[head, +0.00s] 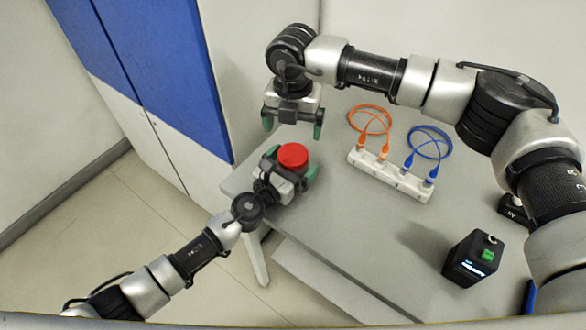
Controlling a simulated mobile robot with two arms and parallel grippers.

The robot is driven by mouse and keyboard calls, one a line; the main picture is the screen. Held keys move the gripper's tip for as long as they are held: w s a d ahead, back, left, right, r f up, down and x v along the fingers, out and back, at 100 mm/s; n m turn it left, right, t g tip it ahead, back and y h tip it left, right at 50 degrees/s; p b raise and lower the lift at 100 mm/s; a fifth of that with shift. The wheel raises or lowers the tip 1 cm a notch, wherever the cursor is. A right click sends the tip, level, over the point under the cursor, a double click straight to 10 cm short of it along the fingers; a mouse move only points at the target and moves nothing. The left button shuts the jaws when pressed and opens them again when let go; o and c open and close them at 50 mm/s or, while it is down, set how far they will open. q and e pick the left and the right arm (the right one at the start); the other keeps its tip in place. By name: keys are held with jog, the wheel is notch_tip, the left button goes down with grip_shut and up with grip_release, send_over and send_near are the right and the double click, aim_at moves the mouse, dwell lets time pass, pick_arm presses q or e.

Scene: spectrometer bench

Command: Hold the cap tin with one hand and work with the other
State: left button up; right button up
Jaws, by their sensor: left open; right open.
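The cap tin (293,156) is a round red-topped tin near the left end of the grey bench. My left gripper (291,164) is at the tin, with its green fingers on either side of it. The fingers are open, and the gripper hides the tin's lower part; I cannot tell whether they touch it. My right gripper (293,127) is open and empty, above and behind the tin, with its green fingers pointing down.
A white strip (397,181) with orange and blue cables (429,143) plugged in lies on the bench (350,225). A black device (473,258) with a lit screen and green button stands at the right. A blue and white cabinet (150,60) is at the left. The bench's middle front is clear.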

aim_at(293, 154)
pick_arm(q)
jog(key=c, duration=1.6)
jog(key=shift+c, duration=0.6)
pick_arm(e)
jog(key=m, duration=0.4)
jog(key=shift+f, duration=0.1)
jog(key=shift+f+m, duration=0.2)
jog(key=shift+m, duration=0.1)
notch_tip(293, 154, down, 7)
jog(key=shift+f, duration=0.2)
jog(key=shift+c, duration=0.4)
jog(key=c, duration=0.9)
